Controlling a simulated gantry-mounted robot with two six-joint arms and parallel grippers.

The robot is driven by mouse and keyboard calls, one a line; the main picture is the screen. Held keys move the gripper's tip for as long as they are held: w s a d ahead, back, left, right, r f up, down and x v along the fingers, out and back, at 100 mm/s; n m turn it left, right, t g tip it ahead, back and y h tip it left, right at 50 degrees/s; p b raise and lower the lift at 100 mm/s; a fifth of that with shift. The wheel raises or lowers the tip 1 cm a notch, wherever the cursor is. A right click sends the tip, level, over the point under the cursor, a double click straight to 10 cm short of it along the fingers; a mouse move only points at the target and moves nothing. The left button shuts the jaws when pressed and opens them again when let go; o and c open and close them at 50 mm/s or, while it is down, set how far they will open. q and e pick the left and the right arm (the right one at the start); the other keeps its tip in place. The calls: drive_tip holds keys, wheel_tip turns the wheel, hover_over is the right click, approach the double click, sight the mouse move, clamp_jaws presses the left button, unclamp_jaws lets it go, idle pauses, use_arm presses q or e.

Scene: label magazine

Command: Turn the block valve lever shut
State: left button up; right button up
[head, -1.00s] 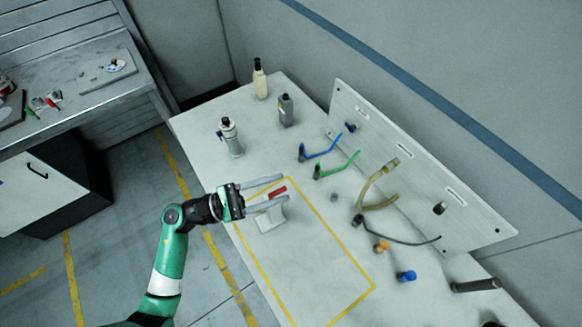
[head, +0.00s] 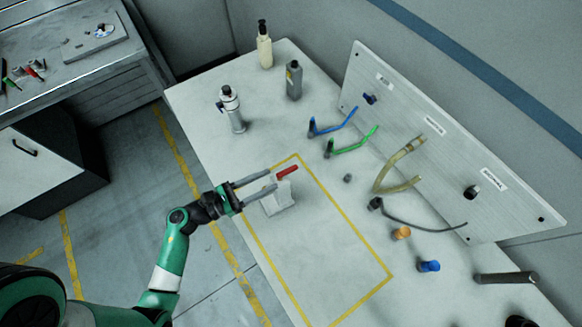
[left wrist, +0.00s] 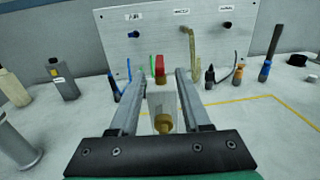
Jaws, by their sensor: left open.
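The block valve is a pale block (head: 279,200) with a red lever (head: 287,171), standing inside the yellow outline on the table. My left gripper (head: 269,180) is open, its two long fingers reaching toward the block from the left, close to the lever. In the left wrist view the red lever (left wrist: 159,68) shows between the far ends of the open fingers (left wrist: 160,80). A brass-coloured fitting (left wrist: 163,123) shows low between the fingers. I cannot tell whether a finger touches the block. My right gripper is not in view.
An upright panel (head: 440,150) with hoses and knobs stands along the back of the table. Blue (head: 333,124) and green (head: 352,143) tubes stand before it. Bottles (head: 264,45) stand at the far end. The outlined area's near part is clear.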

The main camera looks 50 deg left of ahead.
sight(291, 168)
use_arm(q)
drive_tip(key=x, duration=0.8)
drive_tip(key=shift+w, duration=0.2)
drive_tip(key=shift+c, duration=0.3)
clamp_jaws()
